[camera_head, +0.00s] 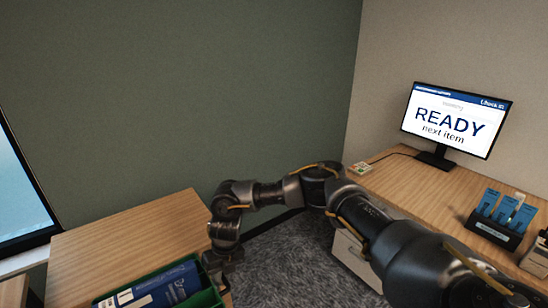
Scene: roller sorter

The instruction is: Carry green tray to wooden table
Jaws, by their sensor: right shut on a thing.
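The green tray (208,298) is at the bottom of the head view, cut off by the lower edge. A blue book or box (155,289) with white lettering lies in it. My right gripper (218,272) is at the tray's right far corner, shut on its rim; the fingertips are hard to make out. A wooden table (125,243) lies under and behind the tray in the picture. Whether the tray touches the tabletop cannot be told. My left gripper is not in view.
A wooden desk (408,190) on the right bears a monitor (455,120) reading "READY next item", and a holder with blue cards (496,222). Grey carpet (300,262) lies between the table and desk.

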